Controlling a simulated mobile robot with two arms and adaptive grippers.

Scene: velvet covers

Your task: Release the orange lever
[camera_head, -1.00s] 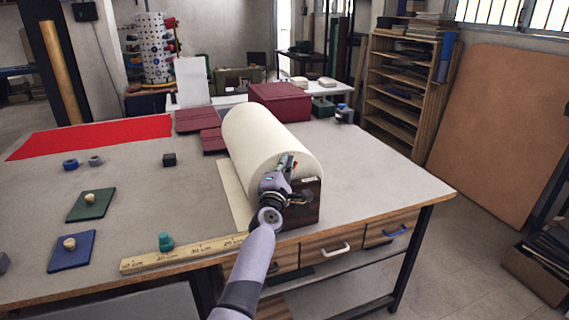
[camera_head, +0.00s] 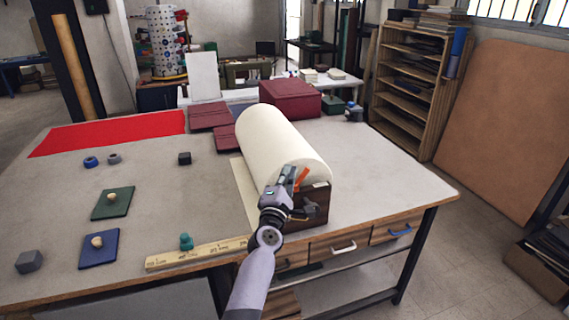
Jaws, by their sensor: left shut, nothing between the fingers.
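The orange lever (camera_head: 301,178) shows as a short orange strip at the near end of the large cream roll (camera_head: 285,140), above a dark brown end block (camera_head: 318,204). My left gripper (camera_head: 289,176) is shut and empty, just left of the lever. Its fingers point up and away in front of the roll's end. I cannot tell whether the fingers touch the lever. My left wrist hides part of the end block and the lever's lower end. My right gripper does not show.
The roll lies on a grey worktable (camera_head: 385,170). A wooden ruler (camera_head: 200,254) with a teal knob piece (camera_head: 186,241) lies along the near edge. Green (camera_head: 112,204) and blue (camera_head: 99,249) knobbed plates lie left. The tabletop right of the roll is mostly clear.

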